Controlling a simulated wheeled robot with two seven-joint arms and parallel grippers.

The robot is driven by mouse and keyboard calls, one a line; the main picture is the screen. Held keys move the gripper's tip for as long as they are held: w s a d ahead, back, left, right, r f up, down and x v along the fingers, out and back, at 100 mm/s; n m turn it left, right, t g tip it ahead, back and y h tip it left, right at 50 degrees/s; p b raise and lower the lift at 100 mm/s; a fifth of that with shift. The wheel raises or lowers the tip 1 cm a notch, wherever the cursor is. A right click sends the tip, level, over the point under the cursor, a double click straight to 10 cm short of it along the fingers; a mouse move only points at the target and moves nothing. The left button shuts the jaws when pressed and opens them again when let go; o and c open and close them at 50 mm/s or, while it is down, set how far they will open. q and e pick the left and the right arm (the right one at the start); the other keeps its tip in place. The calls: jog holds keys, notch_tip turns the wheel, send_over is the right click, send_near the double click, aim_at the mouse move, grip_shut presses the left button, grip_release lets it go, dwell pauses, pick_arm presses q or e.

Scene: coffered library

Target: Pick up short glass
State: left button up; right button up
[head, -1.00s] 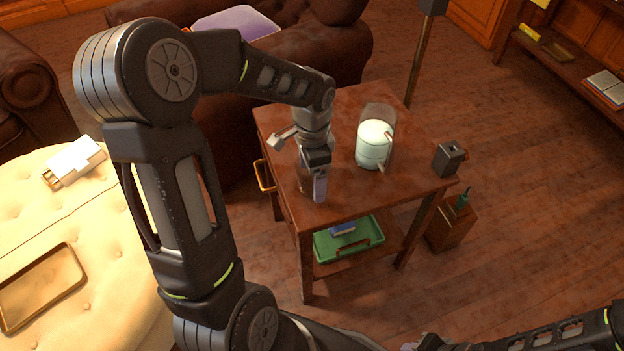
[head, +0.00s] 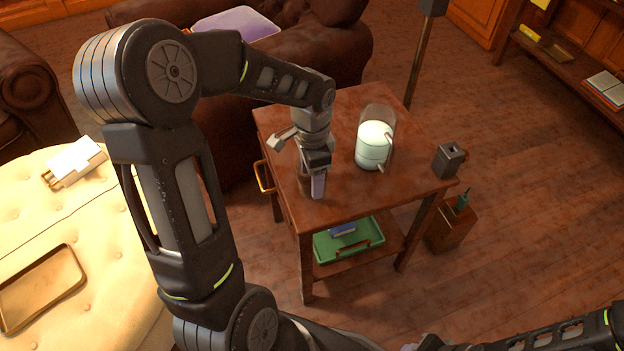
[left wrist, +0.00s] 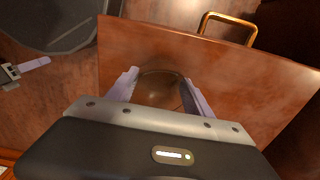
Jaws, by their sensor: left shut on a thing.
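The short glass (left wrist: 160,90) is a round, see-through, brownish vessel in the left wrist view, between the two pale purple fingers of my left gripper (left wrist: 157,92). In the head view, my left gripper (head: 311,183) points down over the near left part of the wooden side table (head: 342,195), shut on the glass, which is mostly hidden behind the fingers. I cannot tell whether the glass touches the tabletop. A pale purple finger, seemingly of my right gripper (left wrist: 36,64), shows at the left of the left wrist view; its opening cannot be judged.
A clear glass vessel with a pale filling (head: 373,146) stands right of my left gripper on the table. A dark box-shaped item (head: 448,160) is at the table's right corner. A green tray (head: 362,243) lies on the lower shelf. A tufted ottoman (head: 105,235) is at left.

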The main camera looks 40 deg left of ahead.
pick_arm(q)
jog(key=c, duration=0.6)
jog(key=shift+r, duration=0.1)
notch_tip(320, 180, up, 10)
jog(key=shift+f+p, duration=0.1)
jog(key=shift+p, duration=1.1)
